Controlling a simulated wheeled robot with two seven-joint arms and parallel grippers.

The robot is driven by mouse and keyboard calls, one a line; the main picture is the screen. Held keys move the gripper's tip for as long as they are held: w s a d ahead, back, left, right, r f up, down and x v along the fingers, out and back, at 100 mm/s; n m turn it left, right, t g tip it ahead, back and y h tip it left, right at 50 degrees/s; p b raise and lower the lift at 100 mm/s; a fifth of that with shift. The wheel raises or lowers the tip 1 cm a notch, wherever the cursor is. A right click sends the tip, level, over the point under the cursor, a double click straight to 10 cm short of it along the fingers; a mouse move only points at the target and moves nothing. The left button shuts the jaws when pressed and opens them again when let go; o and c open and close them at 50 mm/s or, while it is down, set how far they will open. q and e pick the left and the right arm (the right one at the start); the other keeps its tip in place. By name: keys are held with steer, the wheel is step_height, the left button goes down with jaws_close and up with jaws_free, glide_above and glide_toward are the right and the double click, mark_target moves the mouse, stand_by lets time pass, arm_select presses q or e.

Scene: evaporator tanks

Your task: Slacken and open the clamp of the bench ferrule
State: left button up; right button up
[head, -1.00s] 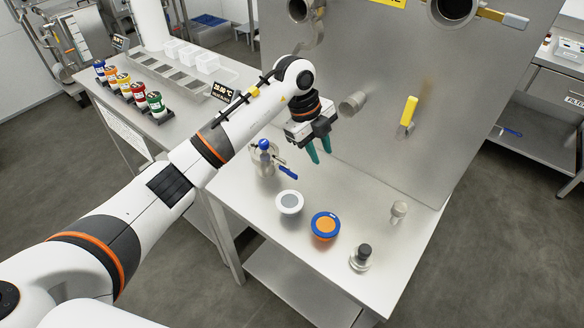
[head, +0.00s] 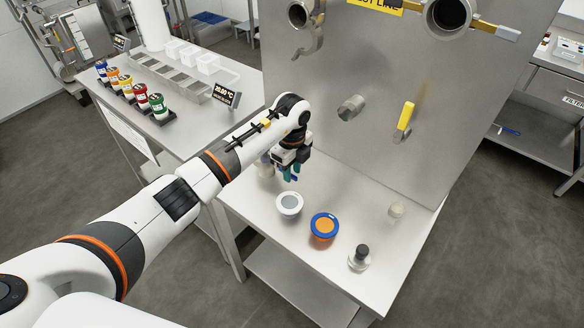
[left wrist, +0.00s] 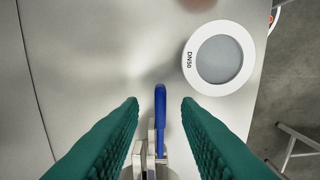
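The bench ferrule (head: 265,166) stands on the bench and is mostly hidden behind my left arm and gripper in the head view. Its clamp (left wrist: 150,162) shows as metal parts at the bottom of the left wrist view. The clamp's blue lever (left wrist: 160,108) points up that picture, between my two green fingers. My left gripper (head: 289,177) is low over the bench at the ferrule. Its fingers are apart, one on each side of the lever, with a gap on both sides. Whether the clamp is slack cannot be told. My right gripper is not in view.
A white ring marked DN50 (left wrist: 220,58) lies beside the gripper. A blue and orange disc (head: 324,228), a black-topped fitting (head: 360,257) and a small clear piece (head: 397,211) are further right. A steel panel with a yellow-handled valve (head: 405,117) rises behind the bench.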

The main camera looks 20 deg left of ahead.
arm_select(q)
steer(key=shift+f, duration=0.3)
jaws_close()
